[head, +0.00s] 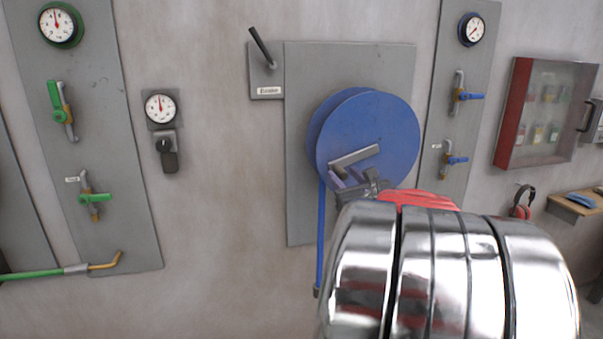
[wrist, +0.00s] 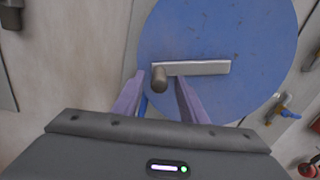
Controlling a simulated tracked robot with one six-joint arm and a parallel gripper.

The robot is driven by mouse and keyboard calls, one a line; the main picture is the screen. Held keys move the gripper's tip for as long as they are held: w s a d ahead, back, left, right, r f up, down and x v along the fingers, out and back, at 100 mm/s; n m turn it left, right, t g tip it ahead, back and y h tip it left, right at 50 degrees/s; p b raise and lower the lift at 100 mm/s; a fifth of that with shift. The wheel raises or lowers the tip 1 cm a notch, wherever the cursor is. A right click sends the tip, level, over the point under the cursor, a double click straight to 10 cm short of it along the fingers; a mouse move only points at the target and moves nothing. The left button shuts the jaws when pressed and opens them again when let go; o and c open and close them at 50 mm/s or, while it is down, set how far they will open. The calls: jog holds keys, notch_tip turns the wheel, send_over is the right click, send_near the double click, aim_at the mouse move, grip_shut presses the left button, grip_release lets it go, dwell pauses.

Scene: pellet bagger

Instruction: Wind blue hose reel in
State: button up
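The blue hose reel (head: 385,125) is mounted on a grey wall plate in the head view, with a blue hose (head: 321,230) hanging straight down from its left side. A grey crank arm (head: 355,157) crosses the reel's face. In the wrist view the reel (wrist: 215,30) fills the upper middle, and the crank arm (wrist: 205,68) ends at its left in a brownish knob (wrist: 159,79). My gripper (wrist: 158,92) is open, its two purple fingers apart on either side of the knob. Whether either finger touches the knob cannot be told. My arm hides the reel's lower right in the head view.
A lever (head: 263,48) on a small labelled plate is at the reel's upper left. Panels with green valves (head: 58,110) and blue valves (head: 465,96) stand left and right. A red glass-front cabinet (head: 545,115) hangs at the right, above red ear defenders (head: 523,203).

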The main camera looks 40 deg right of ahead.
jog(key=shift+x, duration=1.1)
jog(key=shift+c, duration=0.4)
jog(key=c, duration=0.9)
grip_shut()
jog(key=shift+s+d, duration=0.1)
jog(key=shift+d, duration=0.1)
jog(key=shift+a+r, duration=0.1)
jog(key=shift+a, duration=0.05)
